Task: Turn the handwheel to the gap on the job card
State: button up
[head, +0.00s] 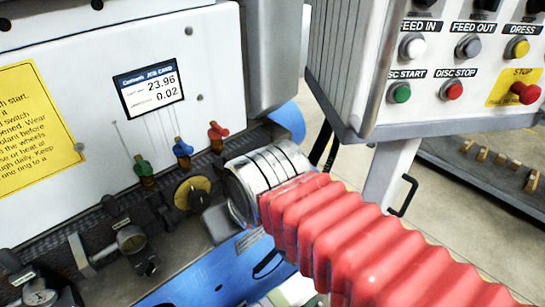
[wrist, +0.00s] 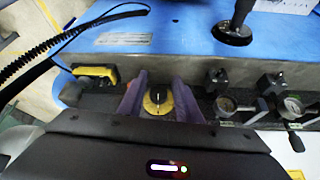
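The job card (head: 150,90) is a small screen on the white panel in the head view. It reads 23.96 on top and 0.02 below; its small labels are hard to read. A round yellow knob with a dark centre bar (head: 193,191), seemingly the handwheel, sits on the dark rail below it. In the wrist view this knob (wrist: 157,98) shows between the two purplish fingers of my gripper (wrist: 159,82). The fingers are apart, one on each side; I cannot tell whether they touch it. I cannot make out the fingers in the head view.
Green (head: 144,169), blue (head: 183,148) and red (head: 217,134) levers stand just behind the knob. Gauges (wrist: 225,106) lie to its right in the wrist view, and a yellow block (wrist: 95,75) to its left. A button box (head: 440,60) hangs at the head view's right.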

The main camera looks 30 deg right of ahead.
jog(key=shift+o, duration=0.4)
jog(key=shift+o, duration=0.7)
jog(key=o, duration=0.3)
jog(key=shift+w+d+r+n, duration=0.1)
jog(key=shift+w+r+n, duration=0.3)
jog(key=shift+o, duration=0.7)
jog(key=w+d+r+n+g, duration=0.1)
jog(key=w+d+r+n, duration=0.2)
jog(key=w+n, duration=0.1)
jog(key=shift+w+d+r+h, duration=0.15)
jog(key=shift+w+d+h, duration=0.2)
jog(key=shift+w, duration=0.4)
jog(key=w+d+n+g, duration=0.2)
jog(key=w+d+n, duration=0.4)
jog(key=d, duration=0.4)
jog(key=w+d+f+n+g, duration=0.1)
jog(key=w+d+n+g, duration=0.1)
jog(key=w+d+n, duration=0.5)
jog(key=w+d, duration=0.2)
jog(key=shift+d+g, duration=0.3)
jog(key=shift+d, duration=0.1)
jog(key=shift+f, duration=0.1)
